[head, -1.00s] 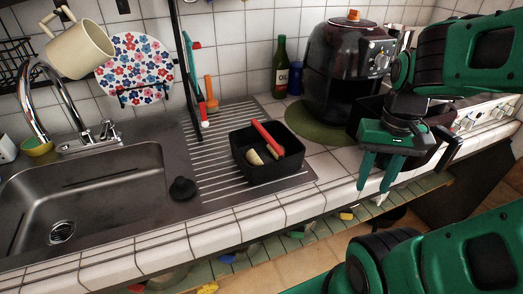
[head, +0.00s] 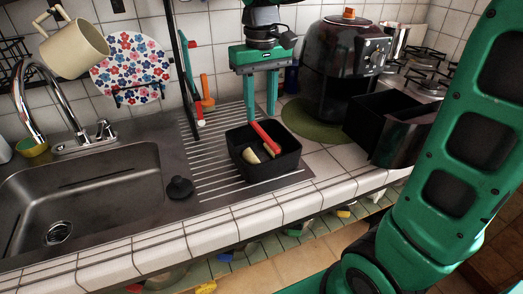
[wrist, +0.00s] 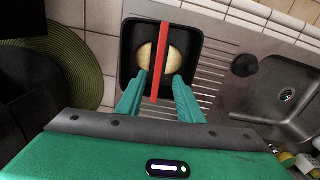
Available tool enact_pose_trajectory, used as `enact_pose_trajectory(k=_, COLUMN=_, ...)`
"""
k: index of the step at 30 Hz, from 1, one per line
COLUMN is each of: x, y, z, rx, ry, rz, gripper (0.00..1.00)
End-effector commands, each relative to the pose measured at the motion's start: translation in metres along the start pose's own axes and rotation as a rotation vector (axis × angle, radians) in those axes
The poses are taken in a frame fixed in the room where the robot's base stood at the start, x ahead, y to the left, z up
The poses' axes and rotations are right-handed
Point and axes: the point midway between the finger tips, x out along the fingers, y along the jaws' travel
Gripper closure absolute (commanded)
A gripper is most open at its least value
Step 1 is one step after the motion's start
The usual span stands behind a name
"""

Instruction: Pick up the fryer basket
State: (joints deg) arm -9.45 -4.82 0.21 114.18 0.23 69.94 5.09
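The fryer basket (head: 265,170) looks to be the black square tub on the ribbed drainboard. A red bar (head: 265,138) runs across it, and pale potato-like pieces (head: 251,156) lie inside. The basket also shows in the wrist view (wrist: 128,60), with the red bar (wrist: 160,55) crossing between two pale halves. My gripper (head: 260,116) is open and empty, fingers pointing down, above the basket's back side. In the wrist view its fingertips (wrist: 159,76) lie on either side of the red bar, with no contact visible.
A black air fryer (head: 343,70) stands on a green round mat (head: 300,122) at right, with an open black drawer (head: 375,115) beside it. The sink (head: 90,195) and a black stopper (head: 180,187) lie left. A dark post (head: 187,80) rises behind the drainboard.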

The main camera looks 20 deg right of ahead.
Motion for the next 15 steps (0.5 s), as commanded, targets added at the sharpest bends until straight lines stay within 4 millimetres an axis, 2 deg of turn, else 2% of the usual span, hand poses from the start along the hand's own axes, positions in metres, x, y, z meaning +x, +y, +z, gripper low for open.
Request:
enact_pose_trajectory(k=4, x=0.023, y=0.002, z=0.001, rx=0.003, ry=-0.004, rz=0.000, gripper=0.66)
enact_pose_trajectory(k=11, x=0.038, y=0.003, z=0.001, rx=0.006, ry=-0.001, rz=0.000, gripper=0.66)
enact_pose_trajectory(k=15, x=0.054, y=0.004, z=0.003, rx=0.006, ry=-0.003, rz=0.001, gripper=0.66)
